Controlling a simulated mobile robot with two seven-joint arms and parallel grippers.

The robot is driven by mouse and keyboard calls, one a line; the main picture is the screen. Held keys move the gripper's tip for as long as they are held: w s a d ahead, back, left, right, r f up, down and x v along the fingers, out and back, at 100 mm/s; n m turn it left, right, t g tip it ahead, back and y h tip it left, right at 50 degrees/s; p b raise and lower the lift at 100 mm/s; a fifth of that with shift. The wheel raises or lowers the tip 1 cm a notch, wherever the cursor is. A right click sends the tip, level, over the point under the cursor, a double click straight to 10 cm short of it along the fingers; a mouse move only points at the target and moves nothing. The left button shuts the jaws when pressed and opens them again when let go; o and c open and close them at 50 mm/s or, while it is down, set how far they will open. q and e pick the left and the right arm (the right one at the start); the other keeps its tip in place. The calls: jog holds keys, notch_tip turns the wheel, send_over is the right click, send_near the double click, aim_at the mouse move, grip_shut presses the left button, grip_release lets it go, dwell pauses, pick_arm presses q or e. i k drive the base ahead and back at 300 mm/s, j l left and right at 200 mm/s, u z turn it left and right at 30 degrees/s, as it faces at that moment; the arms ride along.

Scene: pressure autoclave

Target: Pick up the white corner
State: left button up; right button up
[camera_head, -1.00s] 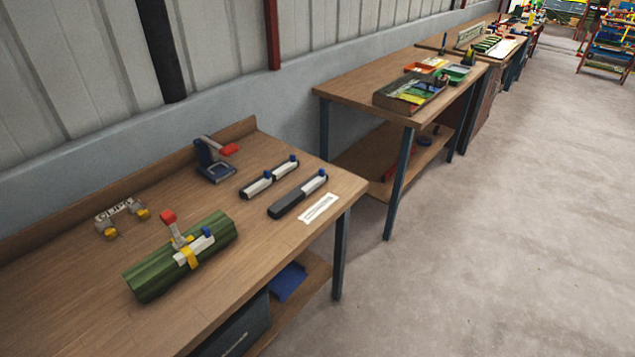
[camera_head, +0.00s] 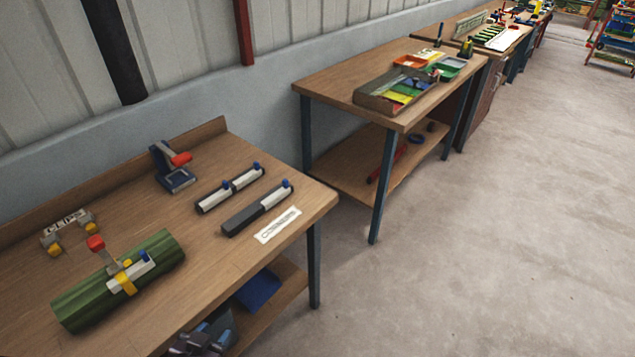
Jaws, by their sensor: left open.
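Small white pieces with blue knobs sit on dark bars on the near wooden table. One white piece (camera_head: 274,198) is at the right end of the front bar, beside a paper label (camera_head: 278,225) whose lettering looks like "CORNERS". Two more, a left white piece (camera_head: 214,198) and a right white piece (camera_head: 243,180), are on the bar behind. I cannot tell which is the white corner meant. My right gripper is not in view.
A green ribbed cylinder (camera_head: 80,300) with a red-knobbed clamp lies at front left. A blue stand with a red handle (camera_head: 172,170) is at the back, and clips (camera_head: 68,232) at left. A second table (camera_head: 330,88) with trays stands beyond a gap.

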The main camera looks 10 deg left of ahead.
aim_at(280, 194)
jog(key=i+l+z, duration=0.4)
jog(key=i+z, duration=0.35)
jog(key=i+l+u, duration=0.15)
jog(key=i, duration=0.25)
jog(key=i+l+u, duration=0.15)
jog(key=i, duration=0.25)
jog(key=i+l+u, duration=0.15)
jog(key=i, duration=0.25)
jog(key=i+u, duration=0.1)
jog(key=u, duration=0.35)
jog(key=i+l+u, duration=0.1)
jog(key=u, duration=0.35)
jog(key=i+l+u, duration=0.1)
jog(key=u, duration=0.3)
jog(key=i+u, duration=0.1)
jog(key=u, duration=0.35)
jog(key=i+l+u, duration=0.1)
jog(key=u, duration=0.35)
jog(key=i+l+u, duration=0.1)
jog(key=u, duration=0.35)
